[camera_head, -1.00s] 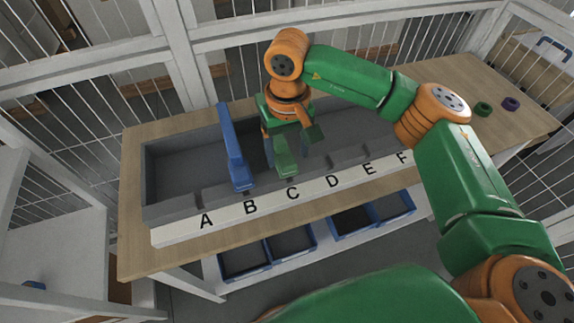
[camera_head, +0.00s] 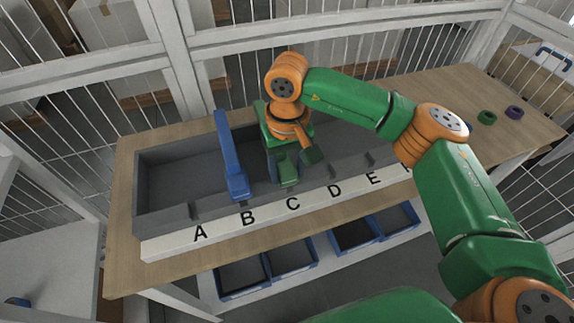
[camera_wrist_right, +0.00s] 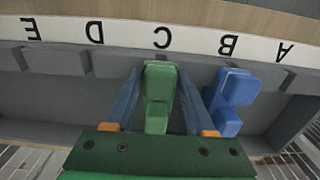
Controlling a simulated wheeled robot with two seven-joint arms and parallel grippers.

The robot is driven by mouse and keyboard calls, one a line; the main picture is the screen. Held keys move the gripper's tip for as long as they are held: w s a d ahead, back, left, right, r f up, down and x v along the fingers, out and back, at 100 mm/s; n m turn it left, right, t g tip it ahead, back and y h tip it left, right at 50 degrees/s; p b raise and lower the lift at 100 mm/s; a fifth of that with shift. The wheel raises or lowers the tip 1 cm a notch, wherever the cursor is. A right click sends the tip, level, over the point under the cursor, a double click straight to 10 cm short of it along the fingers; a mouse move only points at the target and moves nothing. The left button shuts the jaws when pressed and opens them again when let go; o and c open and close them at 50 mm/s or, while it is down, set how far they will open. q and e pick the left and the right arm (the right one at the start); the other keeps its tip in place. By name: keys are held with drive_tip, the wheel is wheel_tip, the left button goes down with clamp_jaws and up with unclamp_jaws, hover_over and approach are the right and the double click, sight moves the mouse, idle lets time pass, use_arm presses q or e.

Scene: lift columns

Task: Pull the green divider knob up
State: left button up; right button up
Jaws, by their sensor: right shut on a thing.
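The green divider knob (camera_head: 288,172) stands in the grey trough just behind label C; it also shows in the right wrist view (camera_wrist_right: 159,82). My right gripper (camera_head: 282,168) is over it, with its two fingers pointing down on either side. In the right wrist view the right gripper (camera_wrist_right: 160,95) is shut on the green knob, a finger along each side. The lower part of the green divider is hidden. My left gripper is not in view.
A tall blue divider (camera_head: 229,160) stands close beside, behind label B. The grey trough (camera_head: 165,170) has a lettered white front strip (camera_head: 170,246). Blue bins (camera_head: 356,236) sit below the table. Green (camera_head: 487,118) and purple (camera_head: 514,112) rings lie at the right.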

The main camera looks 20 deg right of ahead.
drive_tip(key=shift+r, duration=0.1)
drive_tip(key=shift+w+r+p, duration=0.2)
drive_tip(key=shift+r+p, duration=0.35)
drive_tip(key=shift+r, duration=0.2)
drive_tip(key=shift+c, duration=0.9)
drive_tip(key=shift+r+p, duration=0.35)
drive_tip(key=shift+s+r, duration=0.1)
drive_tip(key=shift+r, duration=0.1)
drive_tip(key=shift+f, duration=0.1)
drive_tip(key=o, duration=0.9)
drive_tip(key=shift+o, duration=0.9)
drive_tip(key=shift+s, duration=0.15)
